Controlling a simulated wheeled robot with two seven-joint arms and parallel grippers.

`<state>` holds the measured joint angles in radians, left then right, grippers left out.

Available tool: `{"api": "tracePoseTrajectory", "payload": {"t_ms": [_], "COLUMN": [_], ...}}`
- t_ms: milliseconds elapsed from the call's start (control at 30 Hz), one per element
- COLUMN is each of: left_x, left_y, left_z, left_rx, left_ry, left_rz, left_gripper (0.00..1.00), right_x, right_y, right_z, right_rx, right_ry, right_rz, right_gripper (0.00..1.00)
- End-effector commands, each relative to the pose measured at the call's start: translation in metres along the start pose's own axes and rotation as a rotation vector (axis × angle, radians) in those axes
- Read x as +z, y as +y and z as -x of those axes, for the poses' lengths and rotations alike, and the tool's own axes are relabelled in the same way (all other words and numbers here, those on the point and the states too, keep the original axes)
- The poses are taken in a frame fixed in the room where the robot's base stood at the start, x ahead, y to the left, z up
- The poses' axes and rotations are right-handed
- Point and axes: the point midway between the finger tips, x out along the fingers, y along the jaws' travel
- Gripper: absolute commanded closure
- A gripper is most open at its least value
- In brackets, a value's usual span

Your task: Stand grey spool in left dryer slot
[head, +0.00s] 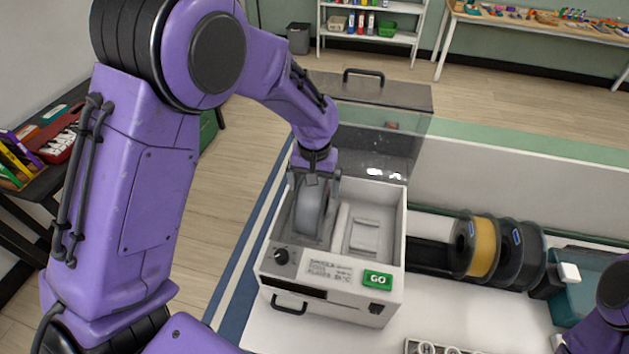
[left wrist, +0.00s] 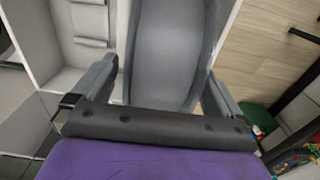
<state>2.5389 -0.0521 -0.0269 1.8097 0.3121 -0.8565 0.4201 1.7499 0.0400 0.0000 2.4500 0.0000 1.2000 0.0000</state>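The grey spool (head: 311,208) stands upright in the left slot of the white dryer (head: 330,268), whose clear lid (head: 375,125) is raised. My left gripper (head: 315,183) reaches down into that slot from above, with one finger on each side of the spool. In the left wrist view the spool (left wrist: 168,55) lies between the two spread fingers (left wrist: 160,75), with a narrow gap beside the left finger. The lower part of the spool is hidden by the slot walls. The right slot (head: 364,235) holds no spool. My right gripper is out of view; only part of that arm shows at right.
A yellow spool (head: 483,248) and dark spools (head: 522,255) stand in a row right of the dryer. A tray (head: 440,347) with small round parts lies at the front edge. White tabletop between is clear.

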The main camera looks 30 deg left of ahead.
Motion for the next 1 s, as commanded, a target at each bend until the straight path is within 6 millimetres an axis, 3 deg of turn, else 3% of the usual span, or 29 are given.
{"api": "tracePoseTrajectory", "payload": {"t_ms": [133, 500, 667, 1000], "left_x": [-0.002, -0.001, 0.000, 0.000], "left_y": [0.001, 0.001, 0.000, 0.000], "left_z": [0.017, 0.097, 0.107, 0.107], "left_rx": [0.002, 0.003, 0.001, 0.001], "left_ry": [0.007, 0.008, 0.006, 0.005], "left_rz": [-0.001, 0.001, 0.000, 0.000], "left_gripper": [0.00, 0.00, 0.00, 0.00], "right_x": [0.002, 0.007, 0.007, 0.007], "right_y": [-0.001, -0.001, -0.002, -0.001], "right_z": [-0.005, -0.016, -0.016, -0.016], "right_rx": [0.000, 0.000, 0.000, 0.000], "right_ry": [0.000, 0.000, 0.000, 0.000], "right_rz": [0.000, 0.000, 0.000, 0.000], "right_gripper": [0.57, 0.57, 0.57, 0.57]}}
